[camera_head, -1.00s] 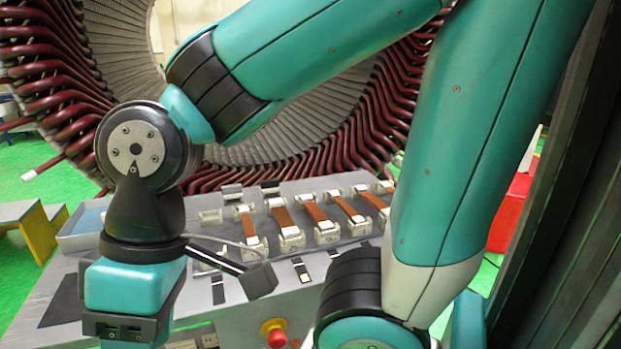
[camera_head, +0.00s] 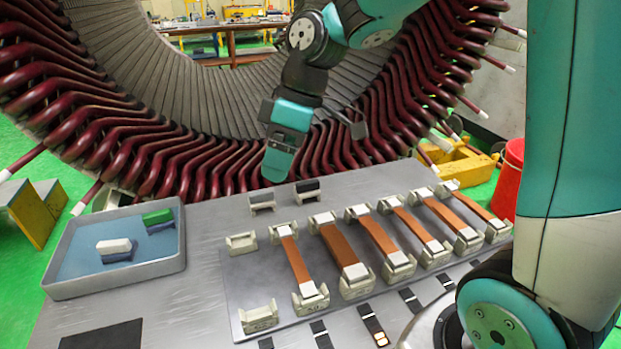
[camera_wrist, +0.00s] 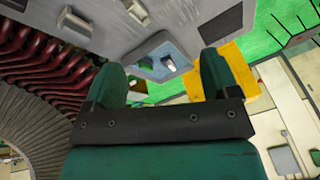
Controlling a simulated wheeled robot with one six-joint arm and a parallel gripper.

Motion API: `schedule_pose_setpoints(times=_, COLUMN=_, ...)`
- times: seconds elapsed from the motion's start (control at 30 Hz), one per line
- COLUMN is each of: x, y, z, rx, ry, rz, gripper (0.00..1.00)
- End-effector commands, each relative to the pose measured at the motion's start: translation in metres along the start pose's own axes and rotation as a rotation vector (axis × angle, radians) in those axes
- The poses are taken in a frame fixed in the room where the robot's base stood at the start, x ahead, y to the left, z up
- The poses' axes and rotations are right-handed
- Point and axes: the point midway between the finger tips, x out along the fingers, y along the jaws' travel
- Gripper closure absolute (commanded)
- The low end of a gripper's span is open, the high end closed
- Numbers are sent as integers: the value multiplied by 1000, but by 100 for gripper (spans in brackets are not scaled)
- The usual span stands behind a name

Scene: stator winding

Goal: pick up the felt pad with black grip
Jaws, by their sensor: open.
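The felt pad with black grip (camera_head: 308,185) sits on a small pale holder at the back edge of the grey bench, close to the maroon coils. A dark-topped block (camera_wrist: 74,22) at the upper left of the wrist view may be the same pad; I cannot be sure. My gripper (camera_head: 276,178) points down above the back edge, a little left of the pad in the head view. In the wrist view its two fingers (camera_wrist: 161,75) are apart with nothing held between them.
A blue-lined tray (camera_head: 118,289) at left holds pads with white (camera_head: 114,246) and green (camera_head: 158,216) grips. An empty holder (camera_head: 262,203) stands left of the black grip. Several strap-bridged holders (camera_head: 375,235) fill the right of the bench. The stator coils (camera_head: 205,165) rise just behind.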

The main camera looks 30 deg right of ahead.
Motion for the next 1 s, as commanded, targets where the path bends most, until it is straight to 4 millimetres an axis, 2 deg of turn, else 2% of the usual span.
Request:
schedule_pose_setpoints(times=0.03, x=-13, y=43, z=1, rx=-41, ry=2, rz=2, gripper=19)
schedule_pose_setpoints(times=0.1, x=-19, y=95, z=9, rx=-130, ry=11, rz=8, gripper=19)
schedule_pose_setpoints(times=0.2, x=-22, y=157, z=32, rx=-243, ry=21, rz=18, gripper=19)
schedule_pose_setpoints(times=0.3, x=-22, y=201, z=56, rx=-334, ry=28, rz=26, gripper=19)
schedule_pose_setpoints(times=0.4, x=-19, y=227, z=75, rx=-393, ry=33, rz=32, gripper=19)
schedule_pose_setpoints(times=0.57, x=-7, y=240, z=85, rx=-435, ry=36, rz=33, gripper=19)
schedule_pose_setpoints(times=1.0, x=85, y=241, z=80, rx=-437, ry=34, rz=32, gripper=19)
